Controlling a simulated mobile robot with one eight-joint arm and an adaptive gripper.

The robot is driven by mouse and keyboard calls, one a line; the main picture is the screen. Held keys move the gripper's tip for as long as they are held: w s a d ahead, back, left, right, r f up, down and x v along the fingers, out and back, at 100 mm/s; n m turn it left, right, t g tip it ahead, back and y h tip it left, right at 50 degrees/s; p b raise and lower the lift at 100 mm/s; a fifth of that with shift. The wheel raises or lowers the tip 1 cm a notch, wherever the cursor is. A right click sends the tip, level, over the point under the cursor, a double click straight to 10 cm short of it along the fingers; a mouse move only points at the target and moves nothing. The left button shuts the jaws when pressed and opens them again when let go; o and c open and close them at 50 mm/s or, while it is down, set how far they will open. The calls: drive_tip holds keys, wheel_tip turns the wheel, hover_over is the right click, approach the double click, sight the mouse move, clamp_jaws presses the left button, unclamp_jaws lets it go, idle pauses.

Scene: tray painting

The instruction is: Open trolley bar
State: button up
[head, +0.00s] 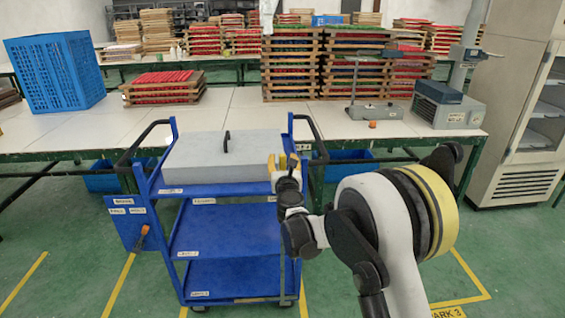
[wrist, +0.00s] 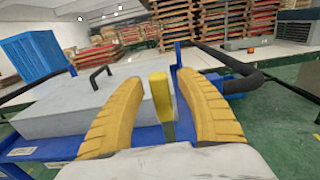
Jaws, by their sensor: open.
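The blue trolley (head: 224,188) stands in front of the table, with several shelves and black handles at both sides. A small upright yellow bar (wrist: 161,97) shows at the trolley's right end in the wrist view. My gripper (head: 283,161) is at the right end of the top shelf. In the wrist view its two yellow fingers are apart, one on each side of the yellow bar; I cannot tell whether either touches it. In the head view the bar is hard to tell from the fingers.
A grey box (head: 215,165) with a black handle lies on the top shelf, left of my gripper. The trolley's right black handle (wrist: 235,75) runs close to my right finger. Behind are a long white table (head: 235,110), wooden frame stacks (head: 290,75) and a blue crate (head: 55,72).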

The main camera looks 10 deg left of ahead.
clamp_jaws()
drive_tip(key=d, duration=0.2)
drive_tip(key=w+d, duration=0.1)
drive_tip(key=d, duration=0.1)
drive_tip(key=shift+d, duration=0.1)
unclamp_jaws()
drive_tip(key=shift+d, duration=0.1)
